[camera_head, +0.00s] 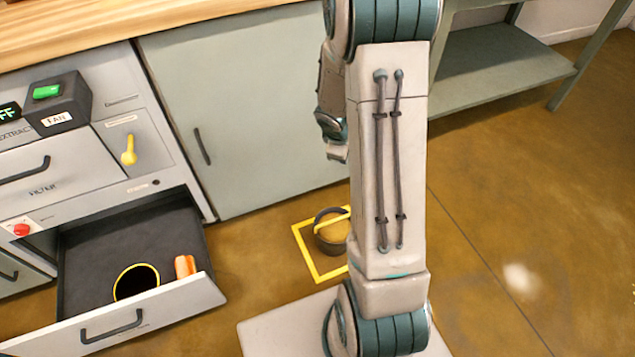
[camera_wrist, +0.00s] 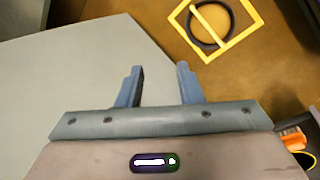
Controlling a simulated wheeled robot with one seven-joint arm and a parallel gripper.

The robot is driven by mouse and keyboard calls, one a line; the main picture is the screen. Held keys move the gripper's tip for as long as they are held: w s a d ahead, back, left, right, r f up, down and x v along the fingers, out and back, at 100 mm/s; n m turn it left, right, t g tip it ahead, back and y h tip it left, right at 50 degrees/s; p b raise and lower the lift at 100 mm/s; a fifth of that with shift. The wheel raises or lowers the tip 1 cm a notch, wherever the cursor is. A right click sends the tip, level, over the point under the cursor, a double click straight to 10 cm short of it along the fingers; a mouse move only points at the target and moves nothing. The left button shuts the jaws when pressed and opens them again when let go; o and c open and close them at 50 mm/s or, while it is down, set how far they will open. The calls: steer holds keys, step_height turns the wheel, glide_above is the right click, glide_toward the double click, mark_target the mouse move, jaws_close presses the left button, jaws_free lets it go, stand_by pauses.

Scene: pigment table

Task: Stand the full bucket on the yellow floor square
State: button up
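The bucket (camera_head: 325,248) is dark with a yellow handle across its top and ochre-brown showing inside its rim. It stands upright inside the yellow floor square (camera_head: 303,253), in front of the cabinet; my arm hides the right side of both. In the wrist view the bucket (camera_wrist: 194,37) shows from above as a dark ring with the handle across it, within the yellow square (camera_wrist: 250,32). My gripper (camera_wrist: 156,77) is open and empty, with the bucket beyond its fingers to the upper right, apart from them. The gripper is not clearly visible in the head view.
An open drawer (camera_head: 150,318) at lower left holds a dark yellow-rimmed container (camera_head: 136,282) and an orange object (camera_head: 184,266). A closed cabinet door (camera_head: 250,110) stands behind the square. A shelf unit (camera_head: 500,65) is at upper right. Floor at right is clear.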

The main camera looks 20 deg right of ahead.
steer(key=s+a+r+m+g+y, duration=0.1)
steer(key=s+a+r+m+y, duration=0.2)
steer(key=s+a+r+m, duration=0.6)
steer(key=s+a+r, duration=0.6)
steer(key=s+r, duration=0.1)
steer(key=s, duration=0.3)
steer(key=shift+a+r+m+g, duration=0.25)
steer(key=shift+m+g, duration=0.05)
